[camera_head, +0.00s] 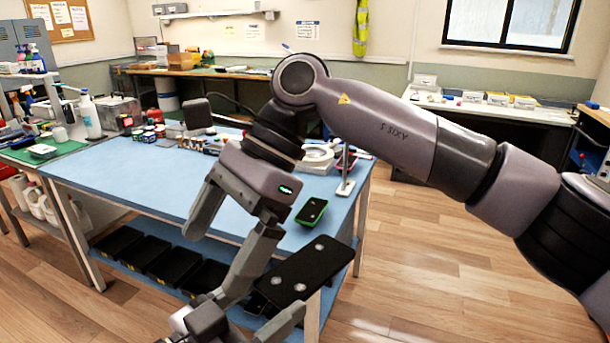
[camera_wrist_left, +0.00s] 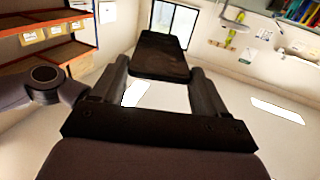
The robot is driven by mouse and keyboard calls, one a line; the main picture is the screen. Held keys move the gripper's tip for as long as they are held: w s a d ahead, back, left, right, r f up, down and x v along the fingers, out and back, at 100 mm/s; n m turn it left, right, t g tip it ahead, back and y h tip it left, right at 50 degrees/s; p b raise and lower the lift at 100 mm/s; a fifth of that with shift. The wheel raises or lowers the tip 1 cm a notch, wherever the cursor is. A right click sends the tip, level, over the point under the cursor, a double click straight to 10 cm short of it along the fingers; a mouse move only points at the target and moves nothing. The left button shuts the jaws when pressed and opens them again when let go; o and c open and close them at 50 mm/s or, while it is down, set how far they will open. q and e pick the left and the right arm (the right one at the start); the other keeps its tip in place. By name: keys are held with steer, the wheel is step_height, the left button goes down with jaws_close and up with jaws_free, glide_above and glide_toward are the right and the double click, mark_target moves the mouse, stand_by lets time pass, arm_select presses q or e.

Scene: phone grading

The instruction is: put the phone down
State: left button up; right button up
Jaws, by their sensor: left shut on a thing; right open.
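A dark phone (camera_head: 306,268) with a few light round spots is in the lower middle of the head view, in the air in front of the blue-topped table (camera_head: 120,180). My left gripper (camera_head: 276,278) is shut on it. In the left wrist view the phone (camera_wrist_left: 160,55) sits between the two fingers, its black face toward the camera. My right gripper (camera_head: 218,250) is open and empty, just above and left of the left gripper; its arm crosses from the right. Another dark phone in a green-edged holder (camera_head: 312,211) lies on the table's near right part.
A small metal stand (camera_head: 345,187) is at the table's right edge. White rings (camera_head: 318,153) and several small jars (camera_head: 150,133) stand toward the back. Black bins (camera_head: 165,264) fill the lower shelf. The table's left front is clear.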

mark_target(305, 266)
steer(key=w+d+r+n+t+h, duration=0.2)
steer(key=w+d+r+t+h, duration=0.4)
steer(key=d, duration=0.3)
steer(key=shift+g, duration=0.6)
steer(key=f, duration=1.3)
steer(key=shift+w+f, duration=0.15)
steer(key=shift+w, duration=0.15)
steer(key=c, duration=1.2)
arm_select(q)
steer(key=o, duration=1.2)
steer(key=shift+c, duration=0.2)
arm_select(e)
steer(key=shift+o, duration=0.2)
arm_select(q)
steer(key=shift+r, duration=0.15)
